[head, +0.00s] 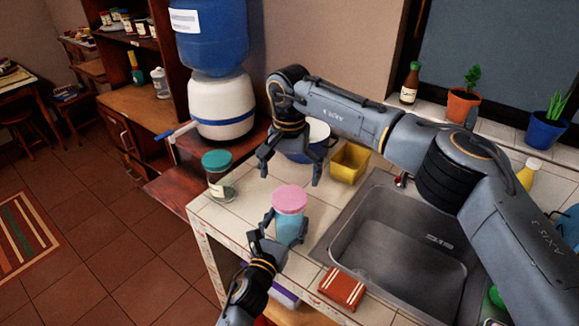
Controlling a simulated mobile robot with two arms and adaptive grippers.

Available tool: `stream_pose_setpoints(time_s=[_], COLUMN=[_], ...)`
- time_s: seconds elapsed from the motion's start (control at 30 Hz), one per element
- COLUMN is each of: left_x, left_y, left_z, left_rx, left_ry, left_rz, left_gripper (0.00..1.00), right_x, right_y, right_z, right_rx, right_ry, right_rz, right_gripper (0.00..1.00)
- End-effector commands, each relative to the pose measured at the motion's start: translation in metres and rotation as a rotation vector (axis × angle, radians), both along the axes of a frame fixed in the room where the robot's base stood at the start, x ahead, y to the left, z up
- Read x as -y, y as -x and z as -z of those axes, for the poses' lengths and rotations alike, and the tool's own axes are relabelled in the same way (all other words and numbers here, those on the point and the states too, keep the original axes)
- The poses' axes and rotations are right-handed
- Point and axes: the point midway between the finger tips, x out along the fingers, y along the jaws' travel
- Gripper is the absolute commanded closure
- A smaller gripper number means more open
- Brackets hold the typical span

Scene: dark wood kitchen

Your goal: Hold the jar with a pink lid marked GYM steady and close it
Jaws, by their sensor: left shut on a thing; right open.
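The jar (289,228) is a bluish jar standing upright on the white tiled counter, left of the sink. Its pink lid (289,199) sits on top; I cannot tell how tightly. No GYM marking is readable from here. My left gripper (276,226) is shut on the jar's body from the front left, below the lid. My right gripper (289,174) is open and empty, pointing down above and behind the pink lid, apart from it.
A teal-lidded jar (219,176) stands left on the counter. A blue-white bowl (308,146) and yellow container (349,163) lie behind. The metal sink (397,250) is at right. A red-brown packet (342,287) lies at the front, near the counter edge.

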Motion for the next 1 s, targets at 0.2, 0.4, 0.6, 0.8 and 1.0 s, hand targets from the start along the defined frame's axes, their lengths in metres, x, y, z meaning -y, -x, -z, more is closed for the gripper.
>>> stream_pose_setpoints(time_s=[0.2,0.4,0.6,0.8,1.0], left_x=[0.0,0.0,0.0,0.0,0.0], left_y=[0.0,0.0,0.0,0.0,0.0], left_z=[0.001,0.001,0.001,0.001,0.001], left_rx=[-0.001,-0.001,-0.002,-0.001,-0.001], left_ry=[-0.004,-0.004,-0.004,-0.004,-0.004], left_rz=[-0.001,-0.001,-0.001,-0.001,-0.001], left_gripper=[1.0,1.0,1.0,1.0,1.0], right_x=[0.0,0.0,0.0,0.0,0.0], right_y=[0.0,0.0,0.0,0.0,0.0], right_z=[0.034,0.049,0.051,0.05,0.051], right_rx=[-0.002,0.0,0.001,0.001,0.0], right_ry=[0.001,0.001,0.0,0.0,0.0], right_rz=[0.001,0.001,0.0,0.0,0.001], right_gripper=[0.0,0.0,0.0,0.18,0.59])
